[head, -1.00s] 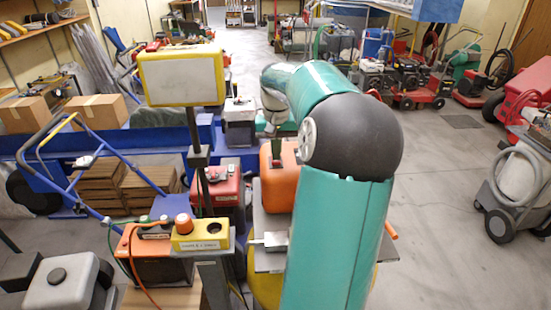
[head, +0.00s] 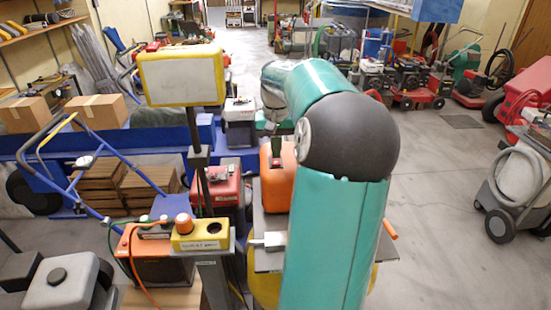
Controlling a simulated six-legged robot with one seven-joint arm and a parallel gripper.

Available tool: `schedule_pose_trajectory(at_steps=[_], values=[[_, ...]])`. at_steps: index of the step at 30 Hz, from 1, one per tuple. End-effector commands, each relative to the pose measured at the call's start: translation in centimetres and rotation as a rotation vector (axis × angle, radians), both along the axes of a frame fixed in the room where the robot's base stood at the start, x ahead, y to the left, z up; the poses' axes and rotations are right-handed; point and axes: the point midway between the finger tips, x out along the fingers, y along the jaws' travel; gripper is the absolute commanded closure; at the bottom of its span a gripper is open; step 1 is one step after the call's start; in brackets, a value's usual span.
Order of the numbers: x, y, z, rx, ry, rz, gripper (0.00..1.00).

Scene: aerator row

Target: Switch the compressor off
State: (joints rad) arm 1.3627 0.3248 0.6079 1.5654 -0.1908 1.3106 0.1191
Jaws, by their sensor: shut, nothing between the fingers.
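An orange housing (head: 280,180) with a dark upright lever-like piece (head: 276,148) on top stands on a grey plate (head: 268,262) over a yellow rounded body; this may be the compressor. To its left, a yellow control box (head: 200,241) on a grey post carries an orange-red mushroom button (head: 184,223) and a dark round opening; its label is too small to read. My teal arm rises in front, bends at a black elbow and reaches away behind the orange housing's near edge. Its wrist hangs just above and behind the housing.
A yellow-framed panel (head: 181,76) stands on a dark pole left of my arm. A blue-handled cart (head: 118,180) and a grey-topped machine (head: 62,285) are at left. A grey wheeled machine (head: 517,190) is at right. The floor (head: 440,220) between is clear.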

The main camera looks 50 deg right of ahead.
Motion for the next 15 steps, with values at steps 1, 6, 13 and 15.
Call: schedule_pose_trajectory(at_steps=[1,6,13,15], values=[[0.0,0.0,0.4,-0.001,-0.001,0.000,1.00],[0.1,0.0,1.6,0.000,-0.001,0.000,1.00],[0.0,0.0,3.3,-0.002,-0.001,-0.001,1.00],[0.0,0.0,3.8,-0.001,-0.001,0.000,1.00]])
